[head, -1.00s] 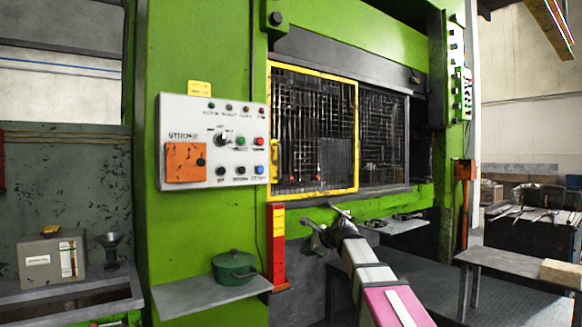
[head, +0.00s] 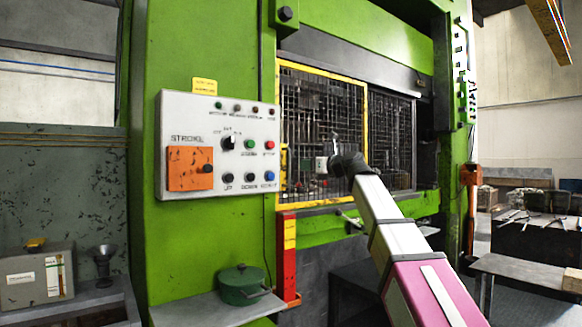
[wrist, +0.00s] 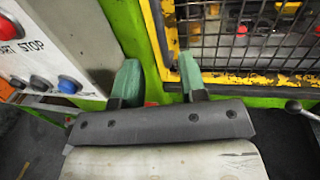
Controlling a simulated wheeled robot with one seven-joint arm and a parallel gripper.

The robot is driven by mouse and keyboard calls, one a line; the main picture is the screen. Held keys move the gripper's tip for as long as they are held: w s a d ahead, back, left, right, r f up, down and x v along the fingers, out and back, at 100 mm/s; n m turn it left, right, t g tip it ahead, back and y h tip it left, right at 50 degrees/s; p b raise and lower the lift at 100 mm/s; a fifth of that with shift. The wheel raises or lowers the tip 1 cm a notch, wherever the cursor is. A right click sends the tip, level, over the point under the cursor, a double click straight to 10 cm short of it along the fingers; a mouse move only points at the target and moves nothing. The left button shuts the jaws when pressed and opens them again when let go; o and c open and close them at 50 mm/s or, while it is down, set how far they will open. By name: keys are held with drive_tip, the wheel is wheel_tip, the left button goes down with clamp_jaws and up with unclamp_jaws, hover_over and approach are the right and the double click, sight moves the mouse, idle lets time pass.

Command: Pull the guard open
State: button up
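The guard is a black mesh panel in a yellow frame (head: 322,71) on the front of the green press. It stands across the left part of the press opening. A yellow upright handle (head: 284,160) shows at its left edge. My gripper (head: 322,164) is raised in front of the guard's lower middle in the head view. In the wrist view my gripper (wrist: 159,63) has its two green fingers well apart with nothing held. The guard's yellow left edge (wrist: 151,32) lies ahead between the fingers. Contact with the handle cannot be made out.
A control panel (head: 218,150) with buttons and an orange plate stands left of the guard. Below it a shelf (head: 200,310) bears a green pot (head: 243,285). A red and yellow post (head: 288,255) stands under the guard's left corner. A table (head: 535,268) stands at right.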

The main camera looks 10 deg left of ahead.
hover_over(289, 182)
drive_tip(key=shift+w, duration=0.35)
clamp_jaws()
